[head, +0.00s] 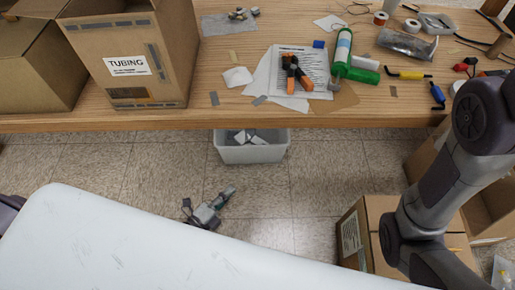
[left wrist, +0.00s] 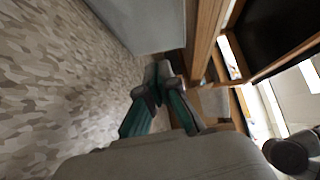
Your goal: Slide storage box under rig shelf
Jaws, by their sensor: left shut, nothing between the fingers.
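A pale grey-white storage box (head: 252,155) sits on the floor just below the table's front edge in the head view, with several light pieces inside. The table edge hides its far part. My left gripper (head: 229,191) is low over the floor, on the near side of the box and apart from it. In the left wrist view its fingers (left wrist: 160,75) are shut with nothing between them. A smooth grey wall (left wrist: 145,25) lies ahead of them there; it looks like the box. My right arm shows at the right of the head view, but its gripper is out of view.
The wooden table (head: 340,121) carries a TUBING carton (head: 135,70), orange-handled pliers (head: 292,73), a green bottle (head: 342,50) and small tools.

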